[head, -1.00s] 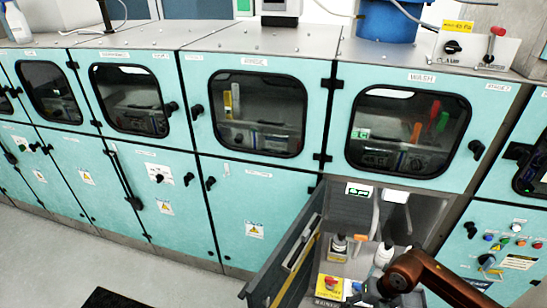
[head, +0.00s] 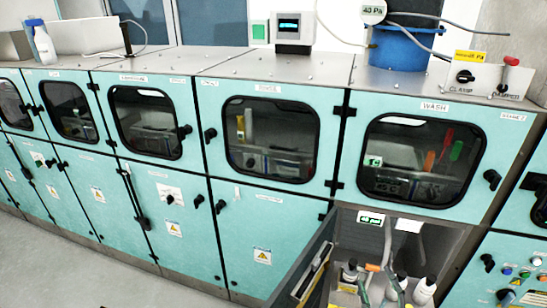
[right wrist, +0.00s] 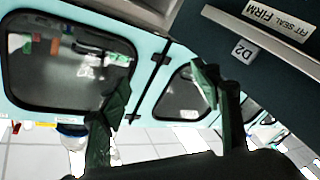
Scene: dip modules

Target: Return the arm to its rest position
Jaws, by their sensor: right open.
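My right gripper (right wrist: 162,82) shows in the right wrist view as two dark green fingers spread apart, with nothing between them. Teal cabinet fronts lie beyond the fingers. In the head view, greenish finger-like shapes at the bottom edge, in front of the open lower compartment (head: 352,232), may be this gripper, but they are partly cut off and hard to tell from the hoses. My left gripper is in neither view now.
The WASH window (head: 418,160) is closed above the open compartment. Its dark door (head: 297,272) stands swung out to the left. White bottles (head: 424,292) stand inside. A blue drum (head: 405,47) sits on the cabinet top. Grey floor (head: 85,258) is clear at the lower left.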

